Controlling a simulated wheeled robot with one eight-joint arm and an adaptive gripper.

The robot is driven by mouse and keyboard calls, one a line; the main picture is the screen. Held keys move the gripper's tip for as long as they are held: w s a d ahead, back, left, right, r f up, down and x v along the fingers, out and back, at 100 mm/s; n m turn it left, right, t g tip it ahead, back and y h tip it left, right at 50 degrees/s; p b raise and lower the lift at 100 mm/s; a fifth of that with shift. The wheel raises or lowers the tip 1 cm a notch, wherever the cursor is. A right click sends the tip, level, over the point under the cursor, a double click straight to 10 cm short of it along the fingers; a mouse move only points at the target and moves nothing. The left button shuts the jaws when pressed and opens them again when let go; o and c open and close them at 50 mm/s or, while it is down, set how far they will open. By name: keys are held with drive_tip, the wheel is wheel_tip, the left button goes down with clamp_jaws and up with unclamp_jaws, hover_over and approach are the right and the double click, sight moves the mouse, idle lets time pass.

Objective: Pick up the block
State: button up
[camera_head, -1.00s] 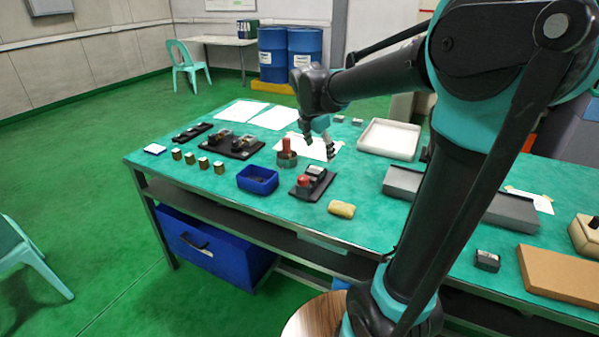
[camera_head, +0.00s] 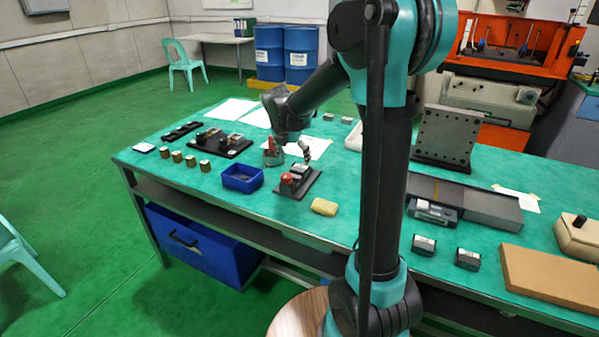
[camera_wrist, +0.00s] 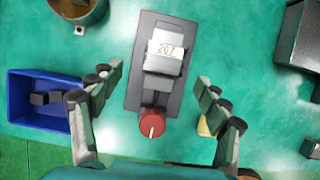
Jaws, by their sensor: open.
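A silver block marked 207 (camera_wrist: 165,52) sits on a dark fixture plate (camera_wrist: 142,100) with a red knob (camera_wrist: 152,123) at one end. In the head view, the block (camera_head: 300,170) and its fixture (camera_head: 312,187) stand near the middle of the green table. My gripper (camera_wrist: 157,84) is open and empty, pointing down above the fixture. Its fingers show on either side of the plate, apart from the block. In the head view, my gripper (camera_head: 290,150) is just behind the fixture, and the arm hides part of the table.
A blue bin (camera_head: 243,178) holding dark pieces stands left of the fixture, and a yellow sponge (camera_head: 324,207) lies to its right. Several small brass blocks (camera_head: 177,156) line the left. Dark blocks (camera_head: 467,259) lie right.

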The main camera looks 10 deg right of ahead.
sight(300, 168)
drive_tip(key=shift+d+x, duration=0.15)
drive_tip(key=shift+x, duration=1.35)
drive_tip(key=shift+d+x, duration=0.15)
drive_tip(key=shift+x, duration=1.3)
drive_tip(key=shift+r, duration=0.1)
clamp_jaws()
